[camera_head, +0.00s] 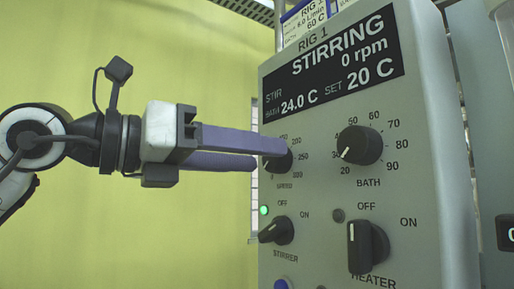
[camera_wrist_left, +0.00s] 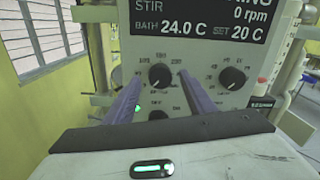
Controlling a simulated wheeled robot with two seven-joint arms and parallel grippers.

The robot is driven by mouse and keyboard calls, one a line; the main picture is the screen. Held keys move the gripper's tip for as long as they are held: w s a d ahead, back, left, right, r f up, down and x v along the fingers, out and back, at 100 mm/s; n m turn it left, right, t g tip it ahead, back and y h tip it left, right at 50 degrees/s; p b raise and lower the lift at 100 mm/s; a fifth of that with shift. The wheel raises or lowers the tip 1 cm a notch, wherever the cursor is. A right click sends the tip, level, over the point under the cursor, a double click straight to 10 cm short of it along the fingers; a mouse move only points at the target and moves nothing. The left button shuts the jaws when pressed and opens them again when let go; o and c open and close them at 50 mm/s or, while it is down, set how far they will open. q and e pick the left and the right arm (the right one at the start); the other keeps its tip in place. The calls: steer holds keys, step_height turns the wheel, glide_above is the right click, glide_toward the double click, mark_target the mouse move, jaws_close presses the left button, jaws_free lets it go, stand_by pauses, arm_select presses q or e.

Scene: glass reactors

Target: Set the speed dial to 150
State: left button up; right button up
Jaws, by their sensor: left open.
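The speed dial (camera_head: 281,164) is a black knob on the upper left of the grey RIG 1 panel, partly covered by my left gripper in the head view. My left gripper (camera_head: 270,154) is open, its two purple fingers reaching to the dial from the left. In the left wrist view the speed dial (camera_wrist_left: 160,76) shows between the fingertips (camera_wrist_left: 160,80), with a gap on each side; its depth relative to the tips is hard to judge. Its white mark seems to point lower left. The display (camera_head: 335,65) reads 0 rpm. My right gripper is not in view.
The bath dial (camera_head: 360,146) is right of the speed dial. Glassware stands at the right edge (camera_head: 502,40). Free room lies left of the panel.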

arm_select(q)
steer(key=shift+w+d, duration=0.4)
steer(key=shift+d, duration=0.15)
steer(key=c, duration=1)
steer(key=shift+c, duration=0.2)
steer(key=shift+m, duration=0.3)
